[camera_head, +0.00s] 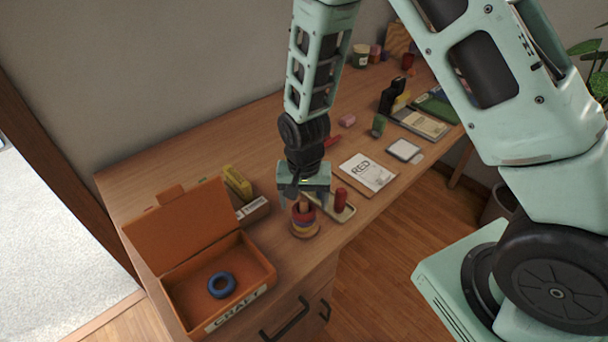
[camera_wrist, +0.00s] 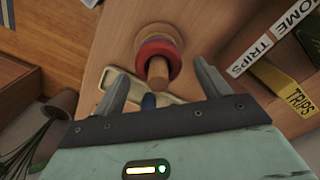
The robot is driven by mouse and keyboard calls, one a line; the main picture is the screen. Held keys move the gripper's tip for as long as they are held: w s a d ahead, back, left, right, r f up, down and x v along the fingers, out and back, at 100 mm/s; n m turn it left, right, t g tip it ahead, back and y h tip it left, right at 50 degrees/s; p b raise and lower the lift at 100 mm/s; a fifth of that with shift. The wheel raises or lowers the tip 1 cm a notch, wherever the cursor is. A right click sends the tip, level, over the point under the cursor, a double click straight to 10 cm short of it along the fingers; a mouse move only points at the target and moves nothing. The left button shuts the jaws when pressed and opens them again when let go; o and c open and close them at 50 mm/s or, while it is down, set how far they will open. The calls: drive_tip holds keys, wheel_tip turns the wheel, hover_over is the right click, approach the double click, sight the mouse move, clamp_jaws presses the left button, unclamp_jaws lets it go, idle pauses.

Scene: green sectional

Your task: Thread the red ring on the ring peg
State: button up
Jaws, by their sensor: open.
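The ring peg (camera_head: 305,203) stands near the desk's front edge in the head view, a wooden post with stacked rings. The red ring (camera_head: 302,214) is around the post, on top of the stack, with yellowish and dark bands below. In the wrist view the red ring (camera_wrist: 154,47) encircles the post (camera_wrist: 157,73), whose top sticks out of it. My gripper (camera_head: 304,199) is just above the post. Its two fingers are apart and empty in the wrist view (camera_wrist: 161,70), with the post between them in that view. I cannot tell whether they touch anything.
The open orange craft box (camera_head: 266,262) holds a blue ring (camera_head: 221,285) at the front left. A shallow tray (camera_head: 345,213) with a red cylinder (camera_head: 341,200) lies right of the peg.

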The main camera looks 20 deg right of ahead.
wheel_tip(320, 180, up, 17)
drive_tip(key=shift+f, duration=0.15)
idle(0.5)
